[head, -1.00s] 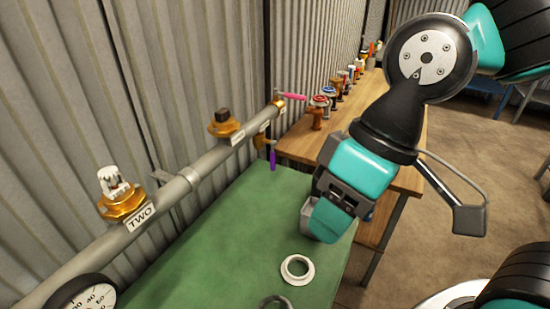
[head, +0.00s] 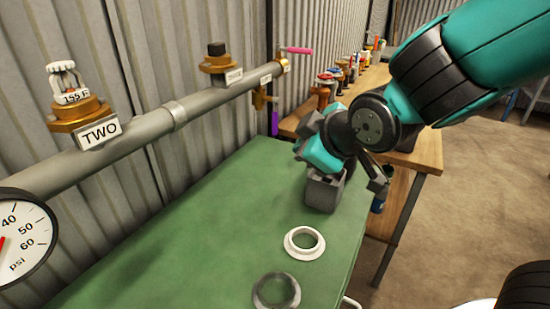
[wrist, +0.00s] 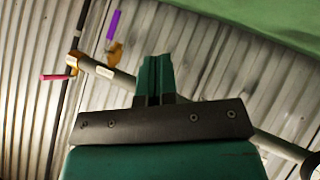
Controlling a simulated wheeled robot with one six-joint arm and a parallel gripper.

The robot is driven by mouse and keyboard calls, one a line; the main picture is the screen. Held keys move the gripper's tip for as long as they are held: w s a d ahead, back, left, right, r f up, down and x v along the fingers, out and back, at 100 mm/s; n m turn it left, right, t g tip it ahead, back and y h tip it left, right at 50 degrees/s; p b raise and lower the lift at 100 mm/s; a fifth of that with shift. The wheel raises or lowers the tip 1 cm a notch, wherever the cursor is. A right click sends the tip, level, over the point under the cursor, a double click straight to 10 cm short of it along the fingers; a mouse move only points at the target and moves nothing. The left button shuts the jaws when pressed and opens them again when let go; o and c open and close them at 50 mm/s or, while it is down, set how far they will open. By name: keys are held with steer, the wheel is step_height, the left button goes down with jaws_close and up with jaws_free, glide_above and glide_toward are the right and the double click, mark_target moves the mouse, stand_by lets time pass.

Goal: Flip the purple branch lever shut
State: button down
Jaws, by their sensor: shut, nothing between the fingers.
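The purple lever (head: 274,122) hangs straight down from a brass branch valve (head: 260,98) under the far end of the grey pipe. It also shows in the wrist view (wrist: 114,24), up and left of my fingertips. My gripper (head: 300,148) is over the green bench, right of the lever and slightly lower in the head view, pointing toward the wall. There is a visible gap between them. In the wrist view my teal fingers (wrist: 155,72) are together with nothing held.
A pink lever (head: 297,50) sticks out at the pipe's end, above the purple one. The pipe (head: 150,126) runs along the corrugated wall. The green bench (head: 215,215) holds a grey block (head: 325,192), a white ring (head: 304,242) and a grey ring (head: 277,291). Several valves stand on a wooden bench (head: 425,150).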

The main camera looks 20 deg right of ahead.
steer(key=w+f+n+t+b, duration=0.6)
steer(key=n+b, duration=0.3)
steer(key=b, duration=0.2)
steer(key=shift+w+f+n+t+y+b, duration=0.15)
steer(key=shift+n+t+y+b, duration=0.2)
steer(key=shift+t, duration=0.55)
steer(key=shift+w, duration=0.1)
steer(key=p, duration=1.1)
glide_toward(275, 118)
steer(key=w+a+f, duration=0.1)
steer(key=w+a, duration=0.2)
steer(key=a, duration=0.1)
steer(key=w+p, duration=0.1)
steer(key=p, duration=0.1)
steer(key=w+d+f+p, duration=0.1)
steer(key=p, duration=0.1)
steer(key=w+p, duration=0.2)
steer(key=shift+w+d+f, duration=0.1)
steer(key=shift+d+f, duration=0.05)
steer(key=shift+d, duration=0.15)
